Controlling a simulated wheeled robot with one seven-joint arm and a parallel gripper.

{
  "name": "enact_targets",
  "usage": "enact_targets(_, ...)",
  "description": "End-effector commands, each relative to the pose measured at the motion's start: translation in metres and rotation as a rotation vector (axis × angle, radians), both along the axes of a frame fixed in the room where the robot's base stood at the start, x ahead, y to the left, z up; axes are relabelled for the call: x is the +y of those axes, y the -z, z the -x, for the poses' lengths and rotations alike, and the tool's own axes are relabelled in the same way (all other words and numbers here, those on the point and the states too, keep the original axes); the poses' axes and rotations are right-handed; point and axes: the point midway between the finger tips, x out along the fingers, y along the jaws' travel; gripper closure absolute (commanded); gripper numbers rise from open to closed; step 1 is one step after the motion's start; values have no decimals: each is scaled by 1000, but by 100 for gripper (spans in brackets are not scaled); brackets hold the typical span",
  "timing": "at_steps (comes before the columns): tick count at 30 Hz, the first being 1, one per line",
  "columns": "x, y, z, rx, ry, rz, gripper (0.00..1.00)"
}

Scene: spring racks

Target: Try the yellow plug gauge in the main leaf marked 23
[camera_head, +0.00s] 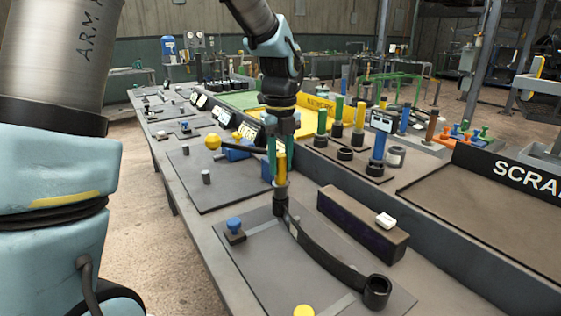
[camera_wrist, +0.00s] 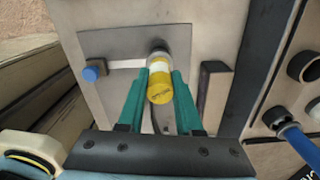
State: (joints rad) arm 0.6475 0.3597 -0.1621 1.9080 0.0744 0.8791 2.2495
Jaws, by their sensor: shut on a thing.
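My gripper (camera_head: 278,165), with green fingers, is shut on the yellow plug gauge (camera_head: 281,165). In the wrist view the yellow plug gauge (camera_wrist: 160,85) stands between the two fingers, with a pale band below its yellow top. The leaf's other eye (camera_head: 376,291) is open and empty. A small pale label (camera_head: 293,230) is on the leaf, its number too small to read.
The leaf lies on a grey plate with a blue knob (camera_head: 234,225) and a yellow knob (camera_head: 304,311). A dark block (camera_head: 362,225) with a white piece on top lies to the right. Coloured gauges, including a blue one (camera_head: 379,145), stand behind. A scrap tray (camera_head: 500,205) is at right.

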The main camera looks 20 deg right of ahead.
Motion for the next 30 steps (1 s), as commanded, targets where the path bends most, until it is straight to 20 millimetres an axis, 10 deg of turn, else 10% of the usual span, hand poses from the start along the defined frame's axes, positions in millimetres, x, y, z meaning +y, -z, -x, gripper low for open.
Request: enact_targets(30,0,5,0,0,0,0,100)
